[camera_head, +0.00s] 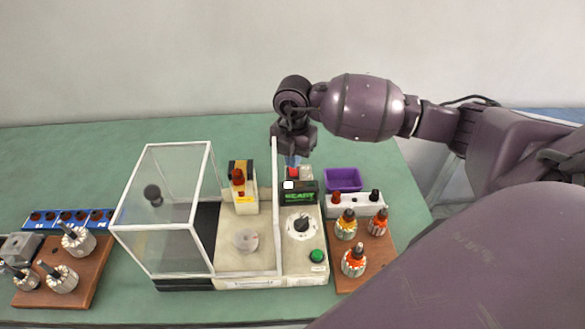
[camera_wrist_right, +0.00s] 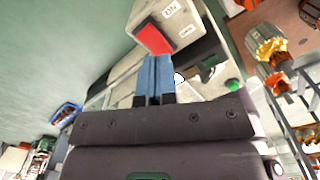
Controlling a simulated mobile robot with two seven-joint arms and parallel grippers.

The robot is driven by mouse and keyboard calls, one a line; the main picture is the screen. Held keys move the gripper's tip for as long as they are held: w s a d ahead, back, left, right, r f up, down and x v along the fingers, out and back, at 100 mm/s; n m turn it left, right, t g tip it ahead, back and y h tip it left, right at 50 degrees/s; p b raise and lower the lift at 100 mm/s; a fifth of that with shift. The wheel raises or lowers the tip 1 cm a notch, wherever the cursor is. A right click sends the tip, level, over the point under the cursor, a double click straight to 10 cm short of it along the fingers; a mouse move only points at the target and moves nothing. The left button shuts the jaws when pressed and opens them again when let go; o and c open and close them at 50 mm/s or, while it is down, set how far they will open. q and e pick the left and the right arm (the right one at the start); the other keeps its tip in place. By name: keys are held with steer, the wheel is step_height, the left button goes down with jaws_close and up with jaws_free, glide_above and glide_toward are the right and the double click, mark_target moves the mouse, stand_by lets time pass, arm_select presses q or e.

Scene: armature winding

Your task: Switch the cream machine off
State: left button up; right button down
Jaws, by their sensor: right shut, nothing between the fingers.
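The cream machine (camera_head: 258,258) stands on the green table with a clear guard box (camera_head: 165,205) on its left. Its red rocker switch (camera_head: 293,172) is at the back right of the panel; it also shows in the right wrist view (camera_wrist_right: 153,39), beside small white labels, one reading ON. A green display (camera_head: 300,197) appears to read READY. My right gripper (camera_head: 292,161) is above and behind the switch, pointing down. Its blue fingers (camera_wrist_right: 155,62) are shut and empty, with tips close to the switch's edge; I cannot tell whether they touch. My left gripper is out of view.
A purple bin (camera_head: 343,179) and a wooden board (camera_head: 376,251) with wound armatures stand to the right. Another wooden board (camera_head: 88,279) with armatures and a blue rack (camera_head: 47,217) lie to the left. The table's back left is clear.

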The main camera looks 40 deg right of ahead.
steer(key=shift+f, duration=0.4)
steer(key=shift+f+b, duration=0.35)
steer(key=shift+f, duration=0.1)
stand_by(0.5)
steer(key=shift+f, duration=0.35)
stand_by(0.3)
steer(key=shift+r+p, duration=0.3)
steer(key=shift+r, duration=0.4)
steer(key=shift+r+p, duration=1.95)
steer(key=shift+r, duration=0.9)
